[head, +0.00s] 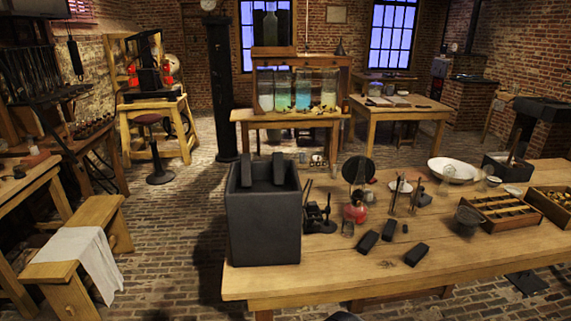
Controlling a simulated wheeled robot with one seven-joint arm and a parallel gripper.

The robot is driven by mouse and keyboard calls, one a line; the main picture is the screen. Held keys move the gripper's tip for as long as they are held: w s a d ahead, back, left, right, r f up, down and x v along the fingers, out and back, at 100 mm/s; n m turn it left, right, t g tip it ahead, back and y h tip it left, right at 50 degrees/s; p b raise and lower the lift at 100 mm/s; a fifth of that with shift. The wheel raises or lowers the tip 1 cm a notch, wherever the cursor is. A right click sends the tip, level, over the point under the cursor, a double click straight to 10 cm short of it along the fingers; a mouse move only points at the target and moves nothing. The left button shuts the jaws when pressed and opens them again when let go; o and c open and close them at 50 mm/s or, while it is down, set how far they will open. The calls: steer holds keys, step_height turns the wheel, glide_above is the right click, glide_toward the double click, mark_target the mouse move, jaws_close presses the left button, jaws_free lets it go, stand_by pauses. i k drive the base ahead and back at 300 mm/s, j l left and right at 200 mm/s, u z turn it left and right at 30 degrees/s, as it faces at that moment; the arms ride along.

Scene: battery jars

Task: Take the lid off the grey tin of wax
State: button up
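I cannot pick out the grey tin of wax or its lid with certainty. A small dark grey round vessel (470,215) stands on the front wooden table (330,283), right of the middle. Its top is too small and dark to tell whether it has a lid. My gripper is not in view.
A large dark grey box (263,225) with two dark slabs at its top stands at the table's left end. Dark blocks (415,254), a red-based vessel (356,211), a white basin (452,169) and a compartment tray (499,212) share the table.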

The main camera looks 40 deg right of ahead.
mark_target(423, 197)
steer(key=z, duration=2.15)
steer(key=i+l+u, duration=0.15)
steer(key=i+u, duration=0.15)
steer(key=i+l+u, duration=0.5)
steer(key=u, duration=0.15)
steer(key=i+l+u, duration=0.3)
steer(key=l+u, duration=0.35)
steer(key=i+l+u, duration=0.1)
steer(key=l+u, duration=0.2)
steer(key=l, duration=0.25)
steer(key=l+u, duration=0.35)
steer(key=i+l, duration=0.05)
steer(key=l, duration=0.05)
